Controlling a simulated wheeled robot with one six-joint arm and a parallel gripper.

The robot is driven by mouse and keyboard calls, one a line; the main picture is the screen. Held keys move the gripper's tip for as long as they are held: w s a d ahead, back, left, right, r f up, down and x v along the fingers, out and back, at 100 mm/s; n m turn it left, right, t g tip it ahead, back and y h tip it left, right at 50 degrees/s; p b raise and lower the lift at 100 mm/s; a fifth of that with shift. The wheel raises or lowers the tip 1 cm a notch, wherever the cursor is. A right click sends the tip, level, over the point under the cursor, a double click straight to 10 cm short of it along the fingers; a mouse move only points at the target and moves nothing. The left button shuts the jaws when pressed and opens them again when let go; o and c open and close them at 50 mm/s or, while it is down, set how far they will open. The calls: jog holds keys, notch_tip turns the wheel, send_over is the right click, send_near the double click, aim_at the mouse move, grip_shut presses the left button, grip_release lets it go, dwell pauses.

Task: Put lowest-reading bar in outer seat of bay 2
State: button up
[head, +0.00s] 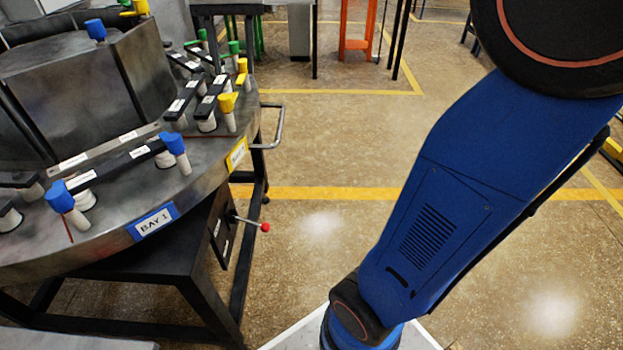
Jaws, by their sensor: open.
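My gripper is not in view; only my blue arm shows on the right. Bay 2 is at the yellow plate (237,153) on the round steel table's rim, with a yellow-topped post (228,110) and another behind it (242,72). Dark bars with white labels lie there on pale seats: a left bar (184,97) and a right bar (212,95). Bay 1, with its blue plate (153,221), has blue-topped posts (176,150) and a long dark bar (113,164) with white labels. The readings are too small to make out. Which seats are free I cannot tell.
Tall steel blocks (70,90) stand in the table's middle. Green-topped posts (234,52) mark a further bay. A handrail (274,128) and a red-knobbed lever (262,226) stick out from the table's side. The floor between table and arm is clear.

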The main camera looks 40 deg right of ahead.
jog(key=s+d+f+n+t, duration=0.1)
jog(key=s+d+f+n, duration=0.1)
jog(key=s+f, duration=0.8)
jog(key=s+d+f+n+t, duration=0.2)
jog(key=s+f+n, duration=0.1)
jog(key=s+f, duration=0.7)
jog(key=s, duration=0.2)
jog(key=shift+s, duration=0.4)
jog(key=shift+r, duration=0.1)
